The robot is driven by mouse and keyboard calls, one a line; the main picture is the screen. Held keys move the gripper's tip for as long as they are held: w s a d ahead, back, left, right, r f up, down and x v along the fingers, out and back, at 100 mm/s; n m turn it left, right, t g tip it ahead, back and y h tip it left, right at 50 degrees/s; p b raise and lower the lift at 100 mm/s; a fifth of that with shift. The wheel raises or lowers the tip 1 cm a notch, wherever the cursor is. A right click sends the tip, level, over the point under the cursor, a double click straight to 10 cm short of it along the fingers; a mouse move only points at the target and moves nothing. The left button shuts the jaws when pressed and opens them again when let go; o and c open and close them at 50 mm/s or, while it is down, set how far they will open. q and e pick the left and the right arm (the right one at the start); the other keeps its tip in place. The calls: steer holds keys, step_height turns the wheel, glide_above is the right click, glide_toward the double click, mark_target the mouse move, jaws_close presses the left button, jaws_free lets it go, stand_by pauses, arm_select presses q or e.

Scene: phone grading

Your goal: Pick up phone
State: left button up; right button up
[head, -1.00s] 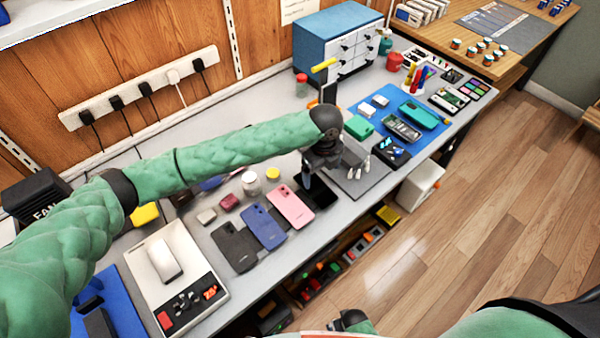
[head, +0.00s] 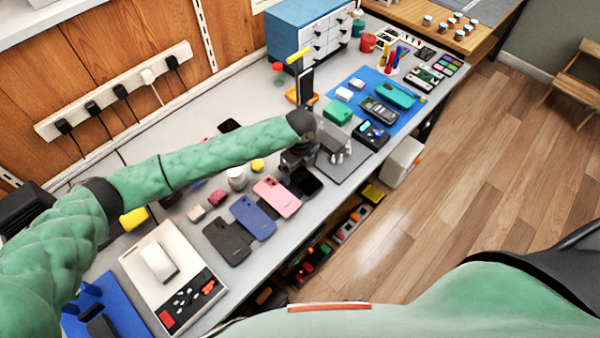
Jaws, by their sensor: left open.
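A row of phones lies flat on the grey bench: a dark grey phone (head: 228,242), a blue phone (head: 253,217), a pink phone (head: 277,197) and a black phone (head: 306,182). My left gripper (head: 291,172) points down just behind the pink and black phones. Its jaws are open; the fingertips are small and partly hidden by the wrist, so I cannot tell if they touch anything. All four phones lie on the bench. Another dark phone-like item (head: 229,126) lies behind my left forearm. My right gripper is out of view.
A grey mat (head: 345,165) and a blue mat (head: 405,115) with electronics lie to the right. A white scale-like tray (head: 150,295) stands at front left. A blue drawer cabinet (head: 300,30) stands at the back.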

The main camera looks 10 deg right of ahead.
arm_select(q)
steer(key=shift+f, duration=1.05)
steer(key=c, duration=1.2)
steer(key=shift+o, duration=0.2)
steer(key=shift+r, duration=0.1)
